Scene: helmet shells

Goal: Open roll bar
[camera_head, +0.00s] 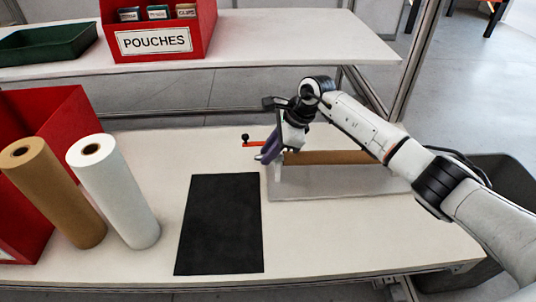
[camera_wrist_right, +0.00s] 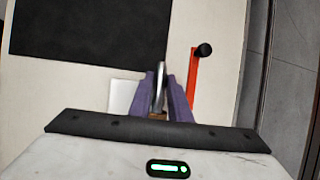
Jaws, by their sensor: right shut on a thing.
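The roll holder stands on the table with a pale grey base (camera_head: 340,183) and a brown horizontal roll (camera_head: 330,157). A red lever (camera_head: 254,144) with a black knob (camera_head: 245,137) sticks out at its left end. In the right wrist view the red lever (camera_wrist_right: 194,80) and knob (camera_wrist_right: 204,49) are to the right of the fingers, apart from them. My right gripper (camera_head: 268,152) is at the holder's left end. Its purple fingers (camera_wrist_right: 162,92) are shut on a thin metal part, apparently the roll bar (camera_wrist_right: 160,74). My arm hides part of the holder. My left gripper is out of view.
A black mat (camera_head: 222,222) lies left of the holder. A brown roll (camera_head: 55,195) and a white roll (camera_head: 118,195) stand at the left by a red bin (camera_head: 75,105). A shelf behind holds a red POUCHES bin (camera_head: 160,20) and a green tray (camera_head: 45,43).

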